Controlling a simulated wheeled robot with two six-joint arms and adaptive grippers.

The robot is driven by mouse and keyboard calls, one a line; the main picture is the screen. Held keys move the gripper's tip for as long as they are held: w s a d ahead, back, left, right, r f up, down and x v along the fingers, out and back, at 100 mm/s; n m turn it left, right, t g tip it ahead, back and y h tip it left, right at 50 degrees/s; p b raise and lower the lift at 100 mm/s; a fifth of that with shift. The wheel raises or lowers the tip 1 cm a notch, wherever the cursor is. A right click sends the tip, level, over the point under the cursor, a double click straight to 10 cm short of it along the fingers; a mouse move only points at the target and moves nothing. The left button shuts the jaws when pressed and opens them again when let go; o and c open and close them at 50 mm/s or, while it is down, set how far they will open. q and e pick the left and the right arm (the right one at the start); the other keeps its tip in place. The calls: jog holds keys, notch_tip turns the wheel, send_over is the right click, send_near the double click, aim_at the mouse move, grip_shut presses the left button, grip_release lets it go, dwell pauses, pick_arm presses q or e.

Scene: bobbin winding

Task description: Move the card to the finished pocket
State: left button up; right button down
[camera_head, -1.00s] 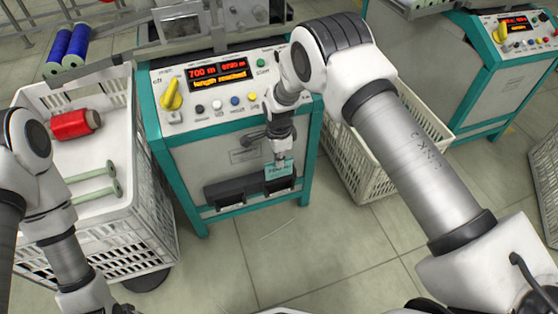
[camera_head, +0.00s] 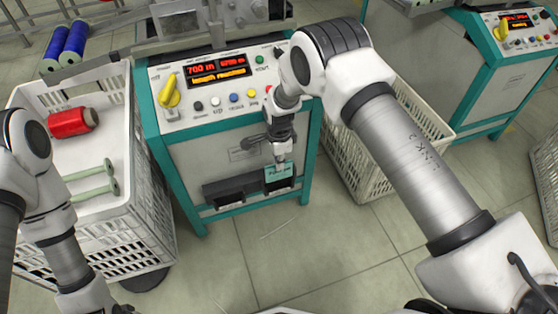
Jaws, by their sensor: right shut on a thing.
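The card (camera_head: 280,174) is a small light teal piece with dark print. It stands upright at the right-hand pocket (camera_head: 270,187) of the black holder on the machine's front. My right gripper (camera_head: 280,160) points down and is shut on the top of the card. I cannot tell how deep the card's lower edge sits in the pocket. The left-hand pocket (camera_head: 225,194) shows no card. The pocket labels are too small to read. My left arm is at the left edge; its gripper is out of the picture.
The machine's panel (camera_head: 215,85) has a yellow knob (camera_head: 169,91) and a lit display. Another crate (camera_head: 350,170) stands right of the machine. Open floor lies in front.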

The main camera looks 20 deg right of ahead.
aim_at(279, 179)
jog(key=shift+w+f+b, duration=0.1)
jog(key=shift+f+b, duration=1.7)
jog(key=shift+f, duration=1)
jog(key=shift+f+b, duration=0.3)
jog(key=shift+f, duration=0.1)
jog(key=c, duration=1.2)
grip_release()
jog(key=shift+c, duration=0.2)
notch_tip(279, 179, up, 12)
jog(key=shift+r, duration=0.1)
